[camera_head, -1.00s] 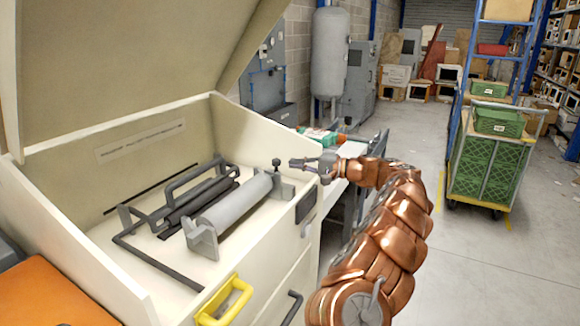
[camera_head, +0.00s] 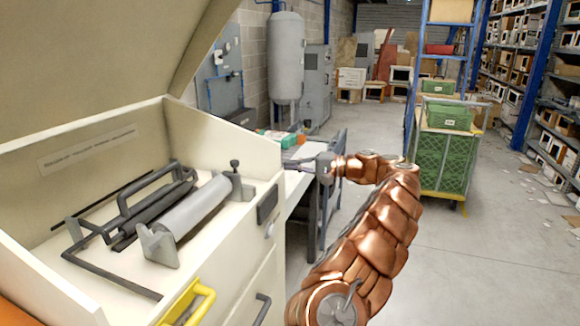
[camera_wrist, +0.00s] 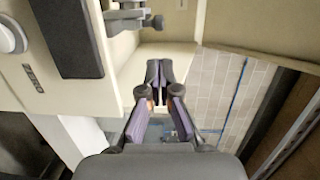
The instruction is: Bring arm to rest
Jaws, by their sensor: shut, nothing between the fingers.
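My copper-coloured arm reaches up from the bottom of the head view and bends left at its top. My gripper (camera_head: 292,165) is at the arm's end, just right of the cream machine (camera_head: 225,145) with the raised lid. In the wrist view my gripper (camera_wrist: 159,75) has its fingertips together with nothing between them. The machine's cream edge shows behind and beside the fingers there. The gripper holds nothing and hangs in the air in front of the workbench (camera_head: 305,160).
The machine holds a grey roller (camera_head: 195,210) and has a yellow handle (camera_head: 188,303). A grey tank (camera_head: 285,60) stands behind the workbench. A cart with green crates (camera_head: 445,160) stands to the right. Shelving (camera_head: 545,90) lines the far right.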

